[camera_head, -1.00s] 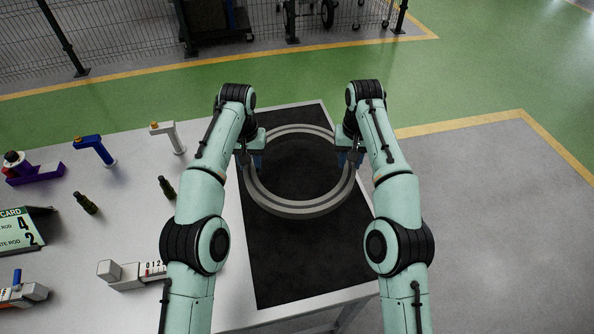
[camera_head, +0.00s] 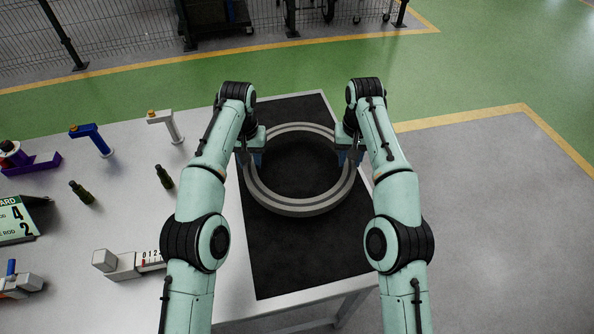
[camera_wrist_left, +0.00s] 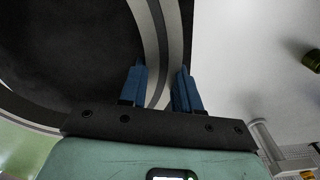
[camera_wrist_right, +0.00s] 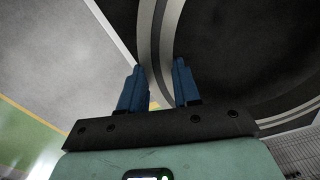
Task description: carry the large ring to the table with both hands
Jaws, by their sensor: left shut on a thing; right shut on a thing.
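The large ring (camera_head: 297,207) is grey metal and is seen over the black mat (camera_head: 300,262) on the table (camera_head: 130,222). Whether it touches the mat or hangs just above it, I cannot tell. My left gripper (camera_head: 250,158) is shut on the ring's left side, and in the left wrist view its blue fingers (camera_wrist_left: 160,88) stand on both sides of the rim. My right gripper (camera_head: 348,156) is shut on the ring's right side, and in the right wrist view its blue fingers (camera_wrist_right: 158,84) straddle the rim. My arms hide small parts of the ring.
Left on the table stand two dark green bottles (camera_head: 81,192), a blue-armed tool (camera_head: 92,140), a white-armed tool (camera_head: 165,125), a purple holder (camera_head: 32,163), a card sign (camera_head: 16,220) and a gauge block (camera_head: 125,263). Open floor (camera_head: 480,200) lies to the right.

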